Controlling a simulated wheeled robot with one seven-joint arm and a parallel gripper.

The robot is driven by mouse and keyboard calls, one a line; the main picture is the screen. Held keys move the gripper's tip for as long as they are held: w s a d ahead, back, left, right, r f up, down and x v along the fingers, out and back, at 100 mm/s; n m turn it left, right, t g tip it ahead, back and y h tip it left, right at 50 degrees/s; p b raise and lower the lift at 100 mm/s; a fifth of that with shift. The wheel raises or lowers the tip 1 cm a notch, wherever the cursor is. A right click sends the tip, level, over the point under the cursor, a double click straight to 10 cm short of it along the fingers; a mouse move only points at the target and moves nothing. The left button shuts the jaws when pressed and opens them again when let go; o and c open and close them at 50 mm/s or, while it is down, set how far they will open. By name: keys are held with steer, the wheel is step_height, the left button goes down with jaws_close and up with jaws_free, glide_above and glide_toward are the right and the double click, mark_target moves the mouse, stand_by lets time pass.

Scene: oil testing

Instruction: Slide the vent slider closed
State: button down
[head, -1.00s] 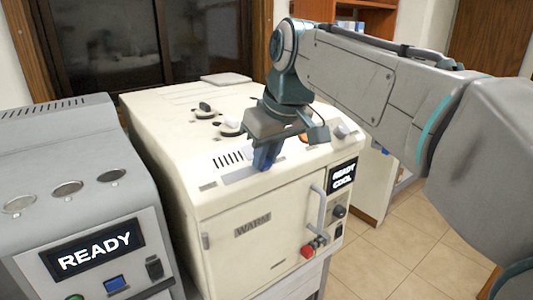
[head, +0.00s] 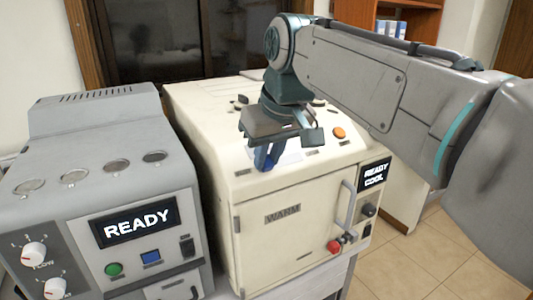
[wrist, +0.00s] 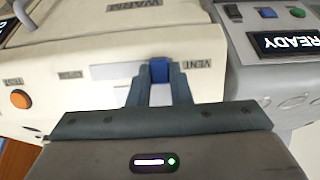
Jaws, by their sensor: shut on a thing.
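The vent slider (wrist: 159,69) is a small blue block on top of the cream oven-like machine (head: 290,195). In the wrist view my gripper (wrist: 160,78) has its two fingers on either side of the slider, shut on it. The slider sits at the end of a pale strip (wrist: 115,71), beside the VENT label (wrist: 198,64). In the head view my gripper (head: 264,160) points down at the left part of the machine's top, and the strip (head: 291,153) shows to its right. The vent slots are hidden behind my gripper there.
A grey machine (head: 95,180) with a READY screen stands close on the left. An orange button (head: 339,132) lies on the cream top to the right. A door handle (head: 347,205) and red knob (head: 334,246) stick out at the front.

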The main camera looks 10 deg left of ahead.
steer(key=c, duration=1.3)
jaws_free()
steer(key=shift+s+a, duration=0.25)
steer(key=shift+a, duration=0.05)
steer(key=shift+w+d, duration=0.1)
steer(key=shift+d, duration=0.05)
steer(key=shift+r, duration=0.2)
steer(key=p+v, duration=0.1)
steer(key=v, duration=1.2)
steer(key=shift+r, duration=0.15)
steer(key=shift+d, duration=0.1)
